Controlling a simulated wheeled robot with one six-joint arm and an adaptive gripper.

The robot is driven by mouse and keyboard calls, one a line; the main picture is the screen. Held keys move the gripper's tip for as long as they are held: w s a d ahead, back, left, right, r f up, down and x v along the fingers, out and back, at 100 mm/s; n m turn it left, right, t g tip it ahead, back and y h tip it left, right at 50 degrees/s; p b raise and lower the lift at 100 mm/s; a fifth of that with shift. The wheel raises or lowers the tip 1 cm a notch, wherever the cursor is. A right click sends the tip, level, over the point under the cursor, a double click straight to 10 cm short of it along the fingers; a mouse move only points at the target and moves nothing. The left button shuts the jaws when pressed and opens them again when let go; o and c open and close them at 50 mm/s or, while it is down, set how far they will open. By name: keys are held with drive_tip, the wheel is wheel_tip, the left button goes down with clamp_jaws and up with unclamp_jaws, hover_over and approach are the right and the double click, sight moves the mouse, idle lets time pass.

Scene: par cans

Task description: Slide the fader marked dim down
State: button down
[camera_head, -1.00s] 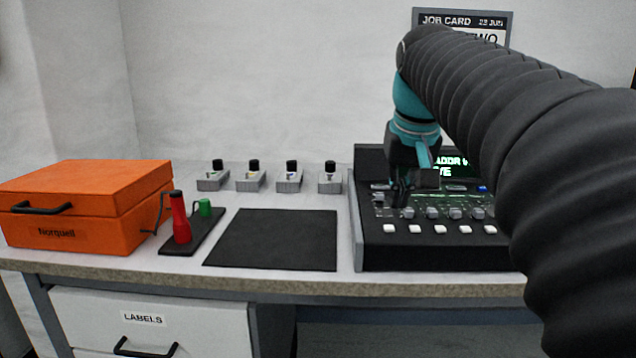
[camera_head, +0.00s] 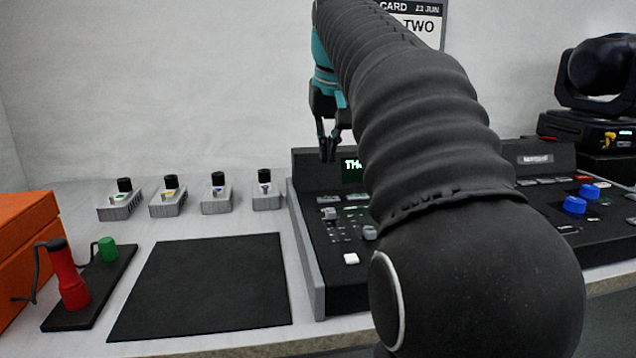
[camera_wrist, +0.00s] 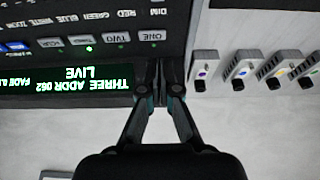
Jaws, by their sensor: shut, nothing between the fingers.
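The lighting desk (camera_head: 308,240) stands right of the black mat in the head view. In the wrist view, upside down, the label DIM (camera_wrist: 157,12) shows at the top edge, at the end of the label row. Its fader cap is out of that view. In the head view the leftmost grey fader cap (camera_head: 329,213), apparently the dim one, sits higher than the neighbouring cap (camera_head: 370,232). My gripper (camera_head: 329,157) is shut and empty, raised above the back of the desk. Its fingertips (camera_wrist: 160,66) show beside the ONE button (camera_wrist: 153,36). My arm hides much of the desk.
The display (camera_wrist: 80,80) reads THREE ADDR 062 LIVE. Several small grey boxes with black knobs (camera_head: 217,193) stand left of the desk. A second console (camera_head: 560,200) and a moving-head lamp (camera_head: 600,75) are at right. The black mat (camera_head: 205,285) is bare.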

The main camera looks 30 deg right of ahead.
sight(324, 200)
drive_tip(key=b+x, duration=0.2)
drive_tip(key=x, duration=0.7)
drive_tip(key=shift+w+d+f, duration=0.1)
drive_tip(key=shift+f, duration=0.45)
drive_tip(key=shift+s+a+r+b, duration=0.1)
drive_tip(key=shift+s+a+b, duration=0.15)
drive_tip(key=shift+s, duration=0.65)
drive_tip(key=shift+s+a+r+b, duration=0.1)
drive_tip(key=shift+s+a, duration=0.2)
drive_tip(key=shift+s, duration=0.65)
